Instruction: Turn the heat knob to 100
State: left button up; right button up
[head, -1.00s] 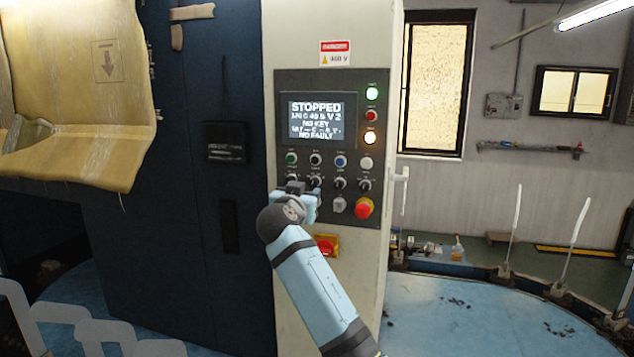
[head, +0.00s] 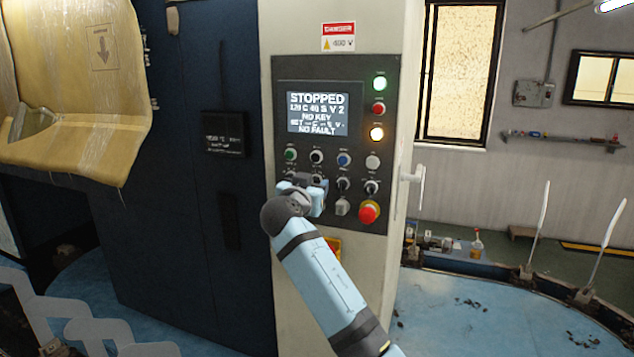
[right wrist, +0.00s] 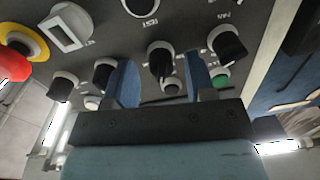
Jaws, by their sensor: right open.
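The control panel (head: 388,100) on the cream cabinet has a row of black knobs, partly hidden by my right gripper (head: 306,184) in the head view. The labels are too small to tell which is the heat knob. In the right wrist view my right gripper (right wrist: 161,80) is open, with one black knob (right wrist: 160,58) between its two blue fingers and visible gaps on both sides. Other black knobs (right wrist: 105,72) stand beside it. The screen (head: 317,113) reads STOPPED, seemingly 120 C, NO KEY, NO FAULT. My left gripper is not in view.
A red emergency stop (head: 369,212) sits at the panel's lower right. A grey square switch (head: 342,206) is left of it. A white handle (head: 414,186) sticks out from the cabinet's right side.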

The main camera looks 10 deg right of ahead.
jog(key=shift+w, duration=0.1)
dwell(0.3)
jog(key=c, duration=0.9)
